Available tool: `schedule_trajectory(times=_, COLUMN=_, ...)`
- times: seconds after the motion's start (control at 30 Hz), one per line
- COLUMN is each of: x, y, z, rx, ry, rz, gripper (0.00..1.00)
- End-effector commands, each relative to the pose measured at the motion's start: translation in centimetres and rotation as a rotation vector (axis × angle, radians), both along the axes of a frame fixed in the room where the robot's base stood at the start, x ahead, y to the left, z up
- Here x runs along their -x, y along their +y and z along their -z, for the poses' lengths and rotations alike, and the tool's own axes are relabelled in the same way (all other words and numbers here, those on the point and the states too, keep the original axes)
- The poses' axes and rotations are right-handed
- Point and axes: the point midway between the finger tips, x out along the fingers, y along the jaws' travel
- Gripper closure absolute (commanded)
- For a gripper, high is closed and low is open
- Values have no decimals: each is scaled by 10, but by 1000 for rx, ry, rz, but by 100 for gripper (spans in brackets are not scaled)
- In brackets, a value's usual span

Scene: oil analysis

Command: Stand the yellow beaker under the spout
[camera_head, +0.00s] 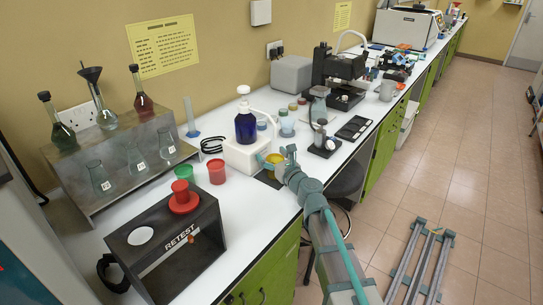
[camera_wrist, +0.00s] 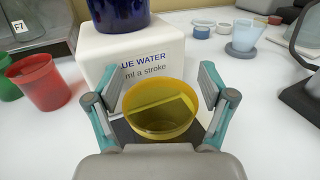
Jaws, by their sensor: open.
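The yellow beaker (camera_wrist: 160,122) stands upright and looks empty, on or over a dark pad (camera_wrist: 123,132), in front of a white block (camera_wrist: 130,52). The block's label reads "BLUE WATER" and "ml a stroke", partly hidden. The beaker also shows in the head view (camera_head: 274,158), partly covered by my gripper (camera_head: 276,160). In the wrist view my gripper (camera_wrist: 160,82) is open, one finger on each side of the beaker. Finger contact is unclear. The spout is outside the wrist view.
Red (camera_head: 217,171) and green (camera_head: 184,173) beakers stand left of the block. A dark RETEST stand (camera_head: 165,245) is nearer on the left. Several small cups and a grey stand (camera_head: 323,140) are to the right. White counter shows between them.

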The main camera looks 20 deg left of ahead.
Motion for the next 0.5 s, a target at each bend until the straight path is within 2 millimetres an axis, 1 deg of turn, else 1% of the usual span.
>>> schedule_trajectory(times=0.17, x=18, y=-21, z=1, rx=1, ry=-1, rz=2, gripper=18)
schedule_trajectory(times=0.5, x=61, y=-71, z=1, rx=0, ry=0, rz=1, gripper=18)
